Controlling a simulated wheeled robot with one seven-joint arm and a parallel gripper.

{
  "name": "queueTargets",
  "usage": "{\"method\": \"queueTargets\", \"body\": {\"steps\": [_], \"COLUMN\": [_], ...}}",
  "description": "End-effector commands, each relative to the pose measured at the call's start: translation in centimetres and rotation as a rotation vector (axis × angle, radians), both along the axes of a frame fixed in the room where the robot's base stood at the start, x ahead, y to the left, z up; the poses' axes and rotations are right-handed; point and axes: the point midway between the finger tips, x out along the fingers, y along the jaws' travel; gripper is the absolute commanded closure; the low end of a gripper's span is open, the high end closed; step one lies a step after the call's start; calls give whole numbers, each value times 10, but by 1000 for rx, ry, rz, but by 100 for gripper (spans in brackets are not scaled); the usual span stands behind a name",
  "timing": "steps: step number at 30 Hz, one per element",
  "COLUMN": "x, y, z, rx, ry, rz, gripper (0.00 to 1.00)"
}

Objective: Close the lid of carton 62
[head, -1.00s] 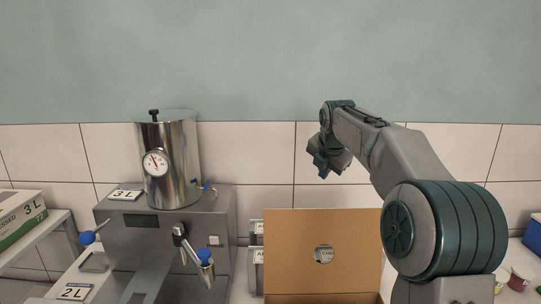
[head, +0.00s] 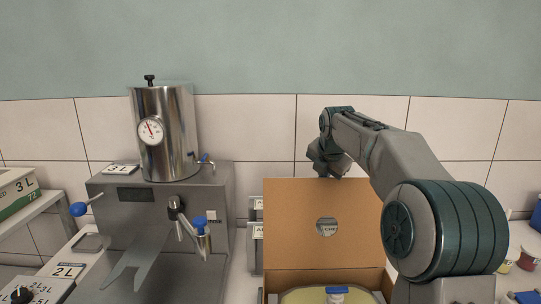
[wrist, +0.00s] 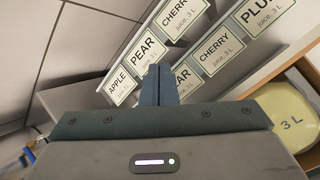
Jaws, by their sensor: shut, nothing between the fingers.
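An open carton (head: 378,278) stands at the lower middle of the head view, its brown lid (head: 295,210) raised upright at the back. The number 62 is not visible. My gripper (head: 325,172) is just above the lid's top edge in the head view; I cannot tell whether they touch. In the wrist view my gripper's fingers (wrist: 158,72) are together and empty.
A steel pump machine (head: 160,215) with a gauge and blue-handled taps stands left of the carton. Another carton (head: 15,190) sits on a shelf at far left.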

Motion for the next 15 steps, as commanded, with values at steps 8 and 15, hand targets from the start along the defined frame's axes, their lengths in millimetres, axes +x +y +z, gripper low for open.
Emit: {"method": "queueTargets", "body": {"steps": [8, 15], "x": [0, -1], "y": [0, 0], "z": [-12, -12], "rx": [0, 0], "ry": [-1, -1], "rz": [0, 0], "gripper": [100, 100]}}
